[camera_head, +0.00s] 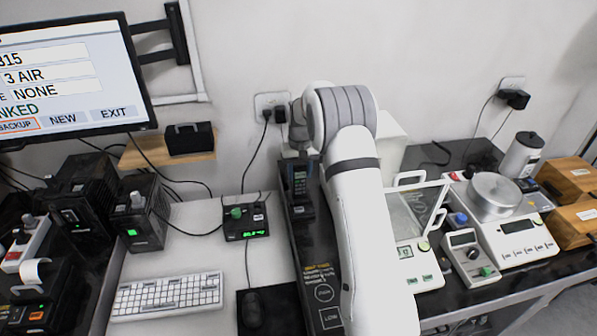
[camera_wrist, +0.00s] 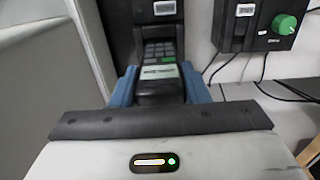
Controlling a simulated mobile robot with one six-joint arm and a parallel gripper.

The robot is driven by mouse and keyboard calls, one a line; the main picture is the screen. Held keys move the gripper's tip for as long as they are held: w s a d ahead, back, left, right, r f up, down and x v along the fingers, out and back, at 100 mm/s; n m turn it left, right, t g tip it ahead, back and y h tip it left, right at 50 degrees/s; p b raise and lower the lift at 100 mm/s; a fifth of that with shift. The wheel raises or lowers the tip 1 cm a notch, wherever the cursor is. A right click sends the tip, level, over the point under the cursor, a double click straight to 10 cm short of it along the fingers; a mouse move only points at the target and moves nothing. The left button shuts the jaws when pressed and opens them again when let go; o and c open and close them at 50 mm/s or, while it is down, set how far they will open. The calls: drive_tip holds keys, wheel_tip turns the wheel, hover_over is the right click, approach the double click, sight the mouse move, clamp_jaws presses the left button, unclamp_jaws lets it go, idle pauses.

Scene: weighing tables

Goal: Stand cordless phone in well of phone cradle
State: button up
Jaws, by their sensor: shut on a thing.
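The cordless phone (camera_head: 299,181) is a dark handset with a bluish screen, upright on the black strip beside my arm. The dark phone cradle (camera_head: 300,211) shows at its foot. I cannot tell whether the phone's foot is seated in the well or just above it. My gripper (camera_head: 298,165) is at the phone's upper part, mostly hidden by my arm and wrist. In the wrist view, the blue fingers of my gripper (camera_wrist: 160,92) are shut on the phone (camera_wrist: 160,85), one on each side.
Balances (camera_head: 496,196) and a small meter (camera_head: 466,256) stand to the right. A monitor (camera_head: 75,75) is at the upper left. Cables hang nearby.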

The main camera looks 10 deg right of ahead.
drive_tip(key=shift+f, duration=0.25)
drive_tip(key=o, duration=2)
drive_tip(key=shift+r, duration=0.15)
drive_tip(key=shift+r+p, duration=1.85)
drive_tip(key=shift+r, duration=1.8)
